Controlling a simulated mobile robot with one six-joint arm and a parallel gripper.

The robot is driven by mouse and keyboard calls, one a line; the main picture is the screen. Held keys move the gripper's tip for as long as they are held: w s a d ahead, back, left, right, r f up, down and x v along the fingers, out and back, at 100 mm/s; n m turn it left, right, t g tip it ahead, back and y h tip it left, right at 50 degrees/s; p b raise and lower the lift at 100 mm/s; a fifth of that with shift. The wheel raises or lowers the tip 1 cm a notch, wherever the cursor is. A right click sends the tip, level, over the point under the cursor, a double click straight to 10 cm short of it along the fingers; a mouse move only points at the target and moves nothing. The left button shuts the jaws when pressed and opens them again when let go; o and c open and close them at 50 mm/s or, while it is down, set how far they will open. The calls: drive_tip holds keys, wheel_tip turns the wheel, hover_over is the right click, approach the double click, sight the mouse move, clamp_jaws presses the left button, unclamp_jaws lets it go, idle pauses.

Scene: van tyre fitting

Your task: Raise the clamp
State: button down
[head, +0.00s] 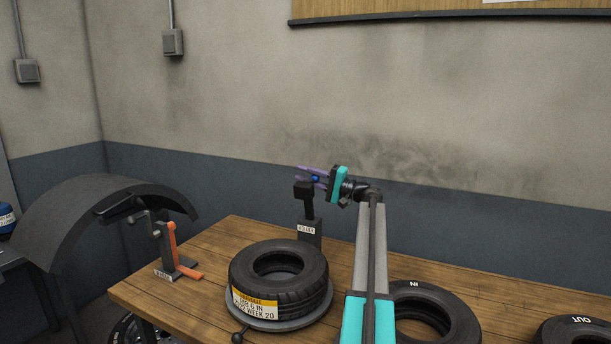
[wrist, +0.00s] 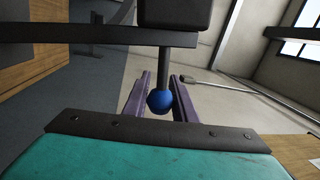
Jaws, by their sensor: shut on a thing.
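The clamp is a dark upright post (head: 310,206) with a blocky black head, on a labelled base behind the tyre on the wooden table. A blue ball knob (head: 315,179) shows at its head. In the wrist view the knob (wrist: 160,101) sits on the end of a grey rod (wrist: 163,66) that comes from a dark block (wrist: 175,12). My gripper (head: 312,173) has purple fingers and is shut on the blue knob. In the wrist view the fingers (wrist: 159,98) lie on either side of it. The fingers partly hide the clamp's head in the head view.
A tyre (head: 279,277) with a yellow and white label lies on a round turntable at the table's front. More tyres (head: 431,315) lie to the right. An orange and grey stand (head: 170,250) is at the table's left, beside a black fender (head: 100,205). The wall is behind.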

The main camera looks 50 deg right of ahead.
drive_tip(key=shift+d+r, duration=0.15)
drive_tip(key=shift+d, duration=0.1)
drive_tip(key=c, duration=1.5)
unclamp_jaws()
drive_tip(key=shift+o, duration=0.2)
drive_tip(key=b+v, duration=0.3)
drive_tip(key=v, duration=1)
drive_tip(key=shift+s, duration=0.35)
drive_tip(key=shift+a, duration=0.1)
